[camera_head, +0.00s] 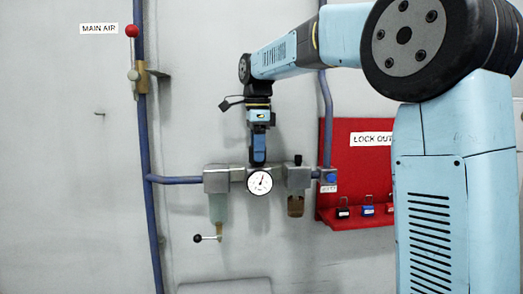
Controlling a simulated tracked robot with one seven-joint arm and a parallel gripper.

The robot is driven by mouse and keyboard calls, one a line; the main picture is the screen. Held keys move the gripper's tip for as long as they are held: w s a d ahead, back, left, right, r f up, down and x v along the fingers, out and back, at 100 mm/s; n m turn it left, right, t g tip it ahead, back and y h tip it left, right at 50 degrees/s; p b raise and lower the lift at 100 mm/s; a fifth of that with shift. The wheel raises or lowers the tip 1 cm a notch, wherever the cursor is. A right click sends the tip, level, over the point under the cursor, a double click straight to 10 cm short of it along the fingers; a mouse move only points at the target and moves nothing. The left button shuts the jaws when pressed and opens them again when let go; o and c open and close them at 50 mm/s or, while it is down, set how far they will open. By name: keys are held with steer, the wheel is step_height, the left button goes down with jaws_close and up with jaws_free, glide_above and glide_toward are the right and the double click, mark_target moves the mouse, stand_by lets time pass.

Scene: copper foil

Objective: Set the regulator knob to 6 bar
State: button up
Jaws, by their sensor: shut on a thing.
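The regulator gauge (260,181) is a round white dial on the front of the air unit, in the middle of the view. Its needle points up and slightly to the right; the numbers are too small to read. My gripper (258,160) points down just above the gauge and is shut on the regulator knob. The knob is hidden behind the fingers, so its markings do not show.
A filter with a pale bowl (218,207) and a lubricator with a brown bowl (295,205) flank the regulator. A red lockout board (365,170) with several padlocks is at right. The MAIN AIR valve (142,77) is on the blue pipe at left. Bare wall lies between.

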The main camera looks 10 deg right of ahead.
steer(key=shift+m, duration=0.9)
steer(key=o, duration=1)
steer(key=shift+o, duration=0.2)
step_height(320, 180, up, 14)
steer(key=shift+f, duration=0.2)
steer(key=shift+s, duration=0.1)
